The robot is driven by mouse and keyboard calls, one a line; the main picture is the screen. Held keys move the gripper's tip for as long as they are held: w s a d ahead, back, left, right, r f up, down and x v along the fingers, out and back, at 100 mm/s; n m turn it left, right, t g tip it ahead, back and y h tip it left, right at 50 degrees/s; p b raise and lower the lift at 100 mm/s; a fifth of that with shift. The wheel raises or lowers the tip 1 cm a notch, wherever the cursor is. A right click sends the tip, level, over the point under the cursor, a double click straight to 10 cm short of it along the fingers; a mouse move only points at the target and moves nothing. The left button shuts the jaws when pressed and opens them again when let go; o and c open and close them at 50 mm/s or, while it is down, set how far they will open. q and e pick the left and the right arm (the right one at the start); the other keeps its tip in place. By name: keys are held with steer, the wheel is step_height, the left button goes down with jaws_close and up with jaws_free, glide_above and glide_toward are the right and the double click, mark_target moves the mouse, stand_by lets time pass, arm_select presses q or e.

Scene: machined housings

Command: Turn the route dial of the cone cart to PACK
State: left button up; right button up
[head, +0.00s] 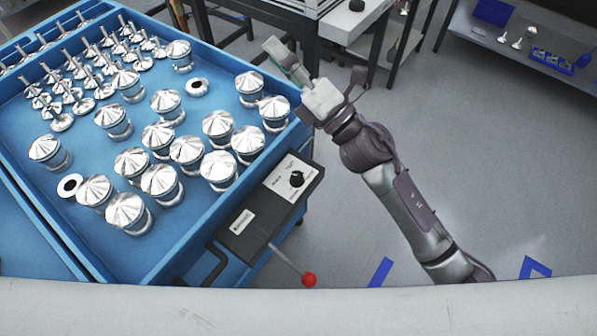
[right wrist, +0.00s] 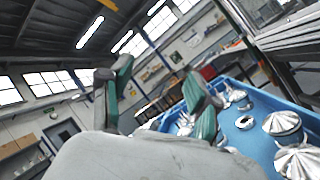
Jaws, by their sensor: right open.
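The cone cart (head: 150,268) is a blue tray cart at the left of the head view, holding many shiny metal cones. A dark control box on its right side carries the route dial (head: 297,179), a black knob on a white label plate. The label words are too small to read, so its setting cannot be told. My right gripper (head: 287,62) is beyond the cart's far right corner, up and away from the dial. In the right wrist view its green-padded fingers (right wrist: 158,90) are apart with nothing between them. My left gripper is not in view.
A lever with a red ball (head: 309,280) sticks out from the control box. A work table (head: 345,22) stands behind my right gripper. A shelf with blue items (head: 550,62) is at the far right. The grey floor right of the cart is free, with blue markings.

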steer(key=s+a+n+g+y, duration=0.25)
steer(key=a+n+g, duration=0.25)
steer(key=n+g, duration=0.4)
steer(key=n+g+h, duration=0.9)
steer(key=n+h, duration=0.8)
steer(key=n, duration=0.2)
glide_toward(298, 174)
steer(key=p+x, duration=0.2)
steer(key=x, duration=0.7)
steer(key=shift+s+f+p, duration=0.1)
steer(key=shift+f+p, duration=0.15)
steer(key=shift+p, duration=0.15)
steer(key=c, duration=1.2)
steer(key=shift+o, duration=0.2)
steer(key=shift+m, duration=0.3)
